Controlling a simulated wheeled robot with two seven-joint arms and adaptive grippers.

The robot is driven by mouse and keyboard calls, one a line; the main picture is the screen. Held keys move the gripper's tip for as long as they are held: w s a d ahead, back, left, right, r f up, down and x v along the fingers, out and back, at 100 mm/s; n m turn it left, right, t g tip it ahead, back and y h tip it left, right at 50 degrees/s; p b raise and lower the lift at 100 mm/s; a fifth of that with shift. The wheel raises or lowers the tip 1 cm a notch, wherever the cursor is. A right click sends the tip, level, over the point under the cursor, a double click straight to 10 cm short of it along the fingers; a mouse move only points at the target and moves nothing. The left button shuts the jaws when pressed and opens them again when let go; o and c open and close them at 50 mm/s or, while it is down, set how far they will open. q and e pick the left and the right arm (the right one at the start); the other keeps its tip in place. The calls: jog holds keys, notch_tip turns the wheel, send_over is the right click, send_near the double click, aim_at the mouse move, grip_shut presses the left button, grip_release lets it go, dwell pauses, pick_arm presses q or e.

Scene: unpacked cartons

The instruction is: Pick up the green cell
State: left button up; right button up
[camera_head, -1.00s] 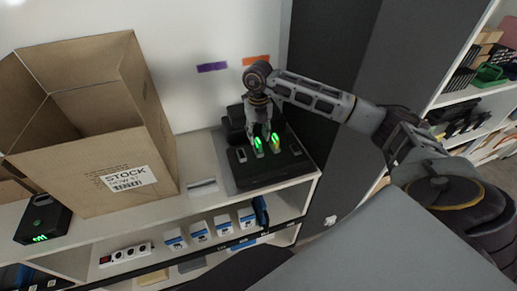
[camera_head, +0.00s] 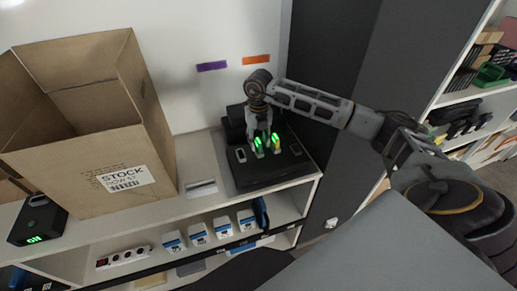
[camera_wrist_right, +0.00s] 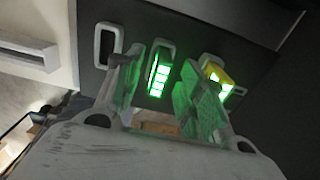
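The green cell (camera_wrist_right: 160,76) stands in a slot of the black charging dock and glows with bright green bars. It also shows in the head view (camera_head: 258,145), partly covered by my gripper. My right gripper (camera_head: 266,139) points down over the dock. In the right wrist view its two fingers (camera_wrist_right: 162,92) are spread, one on each side of the green cell, with gaps visible. A yellow cell (camera_wrist_right: 219,74) with a green light sits in the slot to the right, just beyond the right finger. My left gripper is not in view.
The dock (camera_head: 262,178) stands at the right end of the white shelf (camera_head: 205,205), with an empty slot left of the green cell. An open carton (camera_head: 95,160) stands to the left. A black device (camera_head: 38,222) with a green display is at far left.

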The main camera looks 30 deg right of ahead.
jog(key=shift+f+b, duration=0.4)
jog(key=shift+f, duration=0.7)
grip_shut()
